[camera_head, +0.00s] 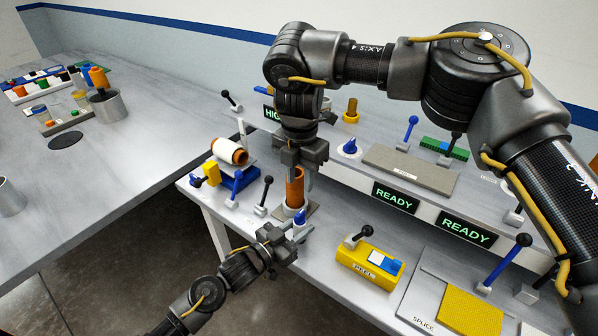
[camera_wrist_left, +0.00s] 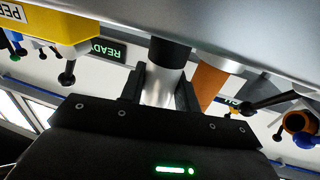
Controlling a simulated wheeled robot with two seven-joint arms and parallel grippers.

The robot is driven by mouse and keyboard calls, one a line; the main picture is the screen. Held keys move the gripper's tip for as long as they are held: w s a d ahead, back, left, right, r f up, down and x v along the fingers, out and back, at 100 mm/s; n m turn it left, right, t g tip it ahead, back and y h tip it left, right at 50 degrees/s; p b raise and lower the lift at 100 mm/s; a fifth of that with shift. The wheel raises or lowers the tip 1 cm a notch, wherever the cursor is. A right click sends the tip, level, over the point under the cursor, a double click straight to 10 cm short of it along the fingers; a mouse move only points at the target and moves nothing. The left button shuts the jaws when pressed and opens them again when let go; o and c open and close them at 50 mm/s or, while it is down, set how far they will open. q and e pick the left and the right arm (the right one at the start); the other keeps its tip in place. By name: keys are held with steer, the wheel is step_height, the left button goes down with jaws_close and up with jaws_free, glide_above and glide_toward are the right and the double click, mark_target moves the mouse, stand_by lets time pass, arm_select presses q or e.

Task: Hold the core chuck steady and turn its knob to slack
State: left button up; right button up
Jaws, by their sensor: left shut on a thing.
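The core chuck (camera_head: 294,211) stands near the front left of the bench, with an upright orange-brown core (camera_head: 295,187) in its pale ring. The core also shows in the left wrist view (camera_wrist_left: 209,80). A blue knob (camera_head: 300,217) is at the chuck's front. My left gripper (camera_head: 303,236) is low in front of the chuck. In the left wrist view it is shut on a silver post (camera_wrist_left: 161,84) with a dark end, beside the core. My right gripper (camera_head: 299,163) points down at the core's top, its fingers beside it. Whether they touch it is unclear.
A yellow block (camera_head: 369,265) with a black lever is right of my left gripper. Blue and black levers (camera_head: 236,187) and a roll on a blue stand (camera_head: 238,178) are to the left. READY displays (camera_head: 396,197) line the raised shelf behind. A splice plate (camera_head: 430,308) is at front right.

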arm_select(q)
steer(key=o, duration=1.2)
